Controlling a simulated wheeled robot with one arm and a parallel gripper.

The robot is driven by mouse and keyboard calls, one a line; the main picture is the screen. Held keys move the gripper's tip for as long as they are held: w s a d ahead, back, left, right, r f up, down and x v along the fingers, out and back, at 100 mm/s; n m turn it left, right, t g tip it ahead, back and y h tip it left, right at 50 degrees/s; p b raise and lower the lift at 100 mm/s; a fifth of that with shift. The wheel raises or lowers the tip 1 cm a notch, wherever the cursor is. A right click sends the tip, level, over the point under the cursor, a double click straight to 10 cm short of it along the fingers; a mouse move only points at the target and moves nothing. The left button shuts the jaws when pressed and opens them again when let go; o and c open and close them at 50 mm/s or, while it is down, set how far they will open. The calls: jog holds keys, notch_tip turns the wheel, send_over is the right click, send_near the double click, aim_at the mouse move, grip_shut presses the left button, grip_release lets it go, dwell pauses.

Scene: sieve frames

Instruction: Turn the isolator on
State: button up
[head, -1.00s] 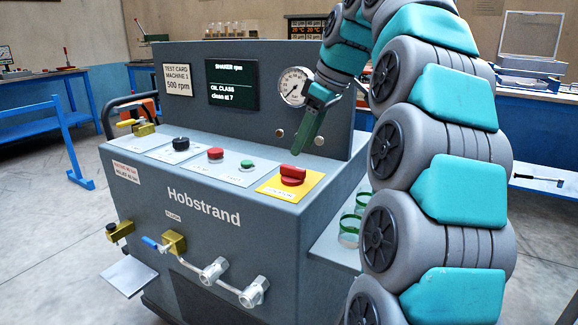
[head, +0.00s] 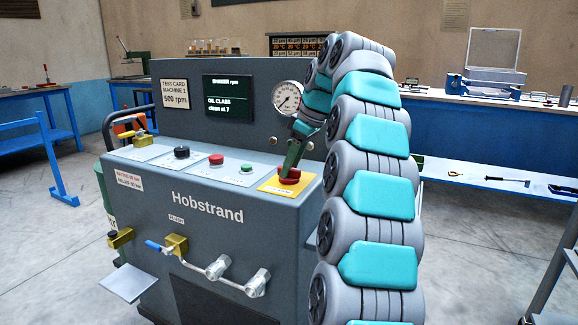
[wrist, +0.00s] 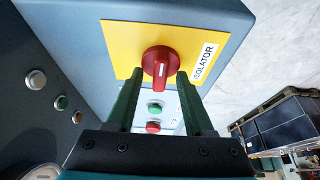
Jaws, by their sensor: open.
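The isolator is a red rotary knob (wrist: 160,62) on a yellow plate (wrist: 118,38) labelled "ISOLATOR" in the wrist view. Its handle, with a white mark, points down toward my gripper there. In the head view the knob (head: 289,179) sits at the right end of the machine's sloping panel, on the yellow plate (head: 272,188). My gripper (head: 287,170) is right at the knob. In the wrist view my gripper (wrist: 160,80) is open, with one green finger on each side of the knob's handle. I cannot tell whether the fingers touch it.
The grey Hobstrand machine (head: 200,225) carries a black knob (head: 181,152), a red button (head: 216,159) and a green button (head: 246,168) left of the isolator. A pressure gauge (head: 287,98) is on the upright panel behind. Valves and pipes (head: 218,266) stick out in front.

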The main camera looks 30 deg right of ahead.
grip_shut()
dwell(0.4)
